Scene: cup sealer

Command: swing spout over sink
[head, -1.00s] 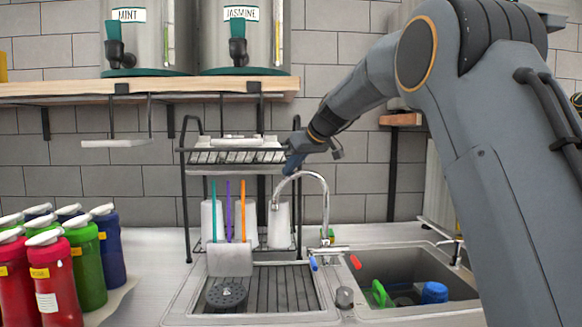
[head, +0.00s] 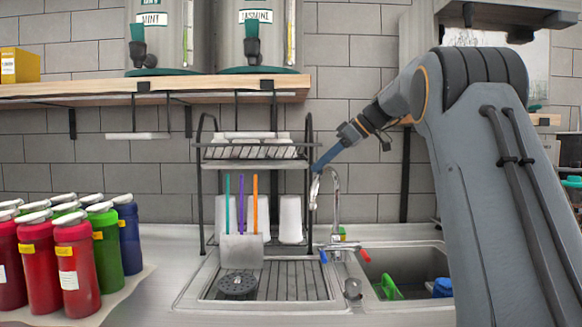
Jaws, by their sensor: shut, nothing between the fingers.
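The silver spout (head: 336,182) rises behind the sink with a narrow arch. Its outlet end hangs a little left of its upright, near the divide between the drainboard and the basin. My gripper (head: 318,168) has blue fingers that are shut and empty. They point down and left, and their tips are right by the outlet end of the spout; I cannot tell whether they touch it. The sink basin (head: 425,262) lies to the right of the spout. Blue and red tap handles (head: 364,256) sit at the spout's foot.
A black dish rack (head: 204,190) with white containers stands left of the spout. The ribbed drainboard (head: 300,283) lies in front of it. A wooden shelf (head: 60,93) with dispensers is above. Several bottles (head: 75,265) stand at left. Green and blue items (head: 442,287) are in the basin.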

